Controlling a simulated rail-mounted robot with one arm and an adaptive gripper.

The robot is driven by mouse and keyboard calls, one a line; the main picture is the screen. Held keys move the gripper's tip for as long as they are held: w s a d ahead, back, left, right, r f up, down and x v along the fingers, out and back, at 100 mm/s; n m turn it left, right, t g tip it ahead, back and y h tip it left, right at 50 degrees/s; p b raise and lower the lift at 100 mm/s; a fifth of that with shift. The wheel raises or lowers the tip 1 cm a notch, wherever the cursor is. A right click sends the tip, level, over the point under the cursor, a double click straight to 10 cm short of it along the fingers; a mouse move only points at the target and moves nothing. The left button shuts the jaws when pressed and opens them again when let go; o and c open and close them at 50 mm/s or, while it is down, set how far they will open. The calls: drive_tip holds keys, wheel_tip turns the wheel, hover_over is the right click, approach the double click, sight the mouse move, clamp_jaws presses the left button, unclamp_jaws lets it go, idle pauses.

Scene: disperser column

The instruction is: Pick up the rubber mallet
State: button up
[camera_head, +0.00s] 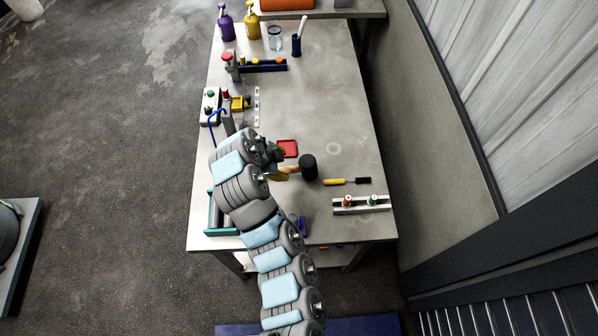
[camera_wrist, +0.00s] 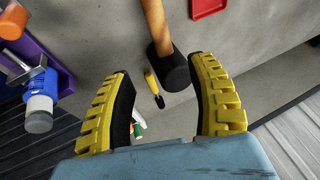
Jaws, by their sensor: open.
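The rubber mallet has a black cylindrical head (camera_head: 308,167) and a light wooden handle (camera_head: 289,170) on the workbench (camera_head: 340,110). In the wrist view its black head (camera_wrist: 171,72) lies just ahead of my fingers, and its wooden handle (camera_wrist: 154,22) runs up out of the picture. My gripper (camera_wrist: 166,95) has its two yellow-and-black fingers spread wide, with the head between and slightly beyond their tips. Nothing is held. In the head view my arm and gripper (camera_head: 277,160) cover the left end of the handle.
A teal-edged tray (camera_head: 212,215) sits at the front left. The bench's right middle is clear.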

sight(293, 169)
drive_tip(key=x, duration=0.6)
drive_tip(key=shift+p+x, duration=0.35)
drive_tip(key=shift+x, duration=2.35)
drive_tip(key=shift+w+a, duration=0.1)
drive_tip(key=shift+w, duration=0.1)
drive_tip(key=shift+r, duration=0.1)
clamp_jaws()
